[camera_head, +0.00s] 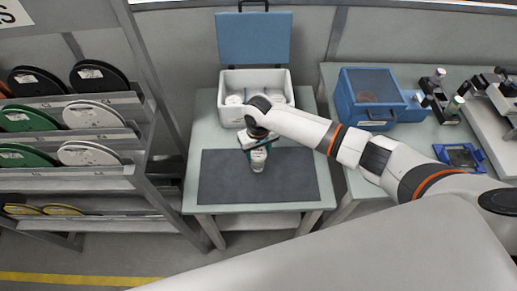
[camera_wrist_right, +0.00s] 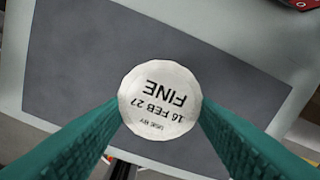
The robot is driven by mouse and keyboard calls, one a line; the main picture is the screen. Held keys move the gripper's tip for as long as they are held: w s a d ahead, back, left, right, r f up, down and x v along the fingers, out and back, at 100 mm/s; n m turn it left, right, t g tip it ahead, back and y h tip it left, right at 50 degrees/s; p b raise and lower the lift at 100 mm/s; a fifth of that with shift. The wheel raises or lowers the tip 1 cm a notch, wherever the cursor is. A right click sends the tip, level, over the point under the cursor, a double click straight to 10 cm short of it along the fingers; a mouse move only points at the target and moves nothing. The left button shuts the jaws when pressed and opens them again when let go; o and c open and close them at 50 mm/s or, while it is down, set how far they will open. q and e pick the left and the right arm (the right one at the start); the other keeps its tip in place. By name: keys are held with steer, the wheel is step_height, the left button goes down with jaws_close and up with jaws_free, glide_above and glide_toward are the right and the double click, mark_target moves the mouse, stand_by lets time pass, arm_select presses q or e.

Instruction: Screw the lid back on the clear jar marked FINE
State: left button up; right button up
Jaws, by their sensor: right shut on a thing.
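A round white lid (camera_wrist_right: 159,100) printed "FINE" and "16 FEB 27" sits between the green fingers of my right gripper (camera_wrist_right: 160,118) in the right wrist view. The fingers press on its two sides. In the head view my right gripper (camera_head: 258,158) points down over the dark mat (camera_head: 222,178), holding a small pale thing. The lid covers whatever is under it in the wrist view, so I cannot tell whether the clear jar is below it. My left gripper is not in view.
A white open cool box (camera_head: 229,116) with a raised blue lid (camera_head: 253,38) and pale round tops inside stands behind the mat. A blue case (camera_head: 372,108) is on the right bench. Spool racks (camera_head: 75,141) stand at left. Most of the mat is clear.

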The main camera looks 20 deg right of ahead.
steer(key=shift+f, duration=0.4)
stand_by(0.8)
steer(key=shift+a+r+m+p, duration=0.1)
steer(key=shift+r+m+p, duration=0.1)
steer(key=shift+m+p, duration=1.3)
steer(key=shift+p, duration=0.05)
steer(key=shift+f+m, duration=0.15)
steer(key=shift+m, duration=0.45)
steer(key=shift+p, duration=0.35)
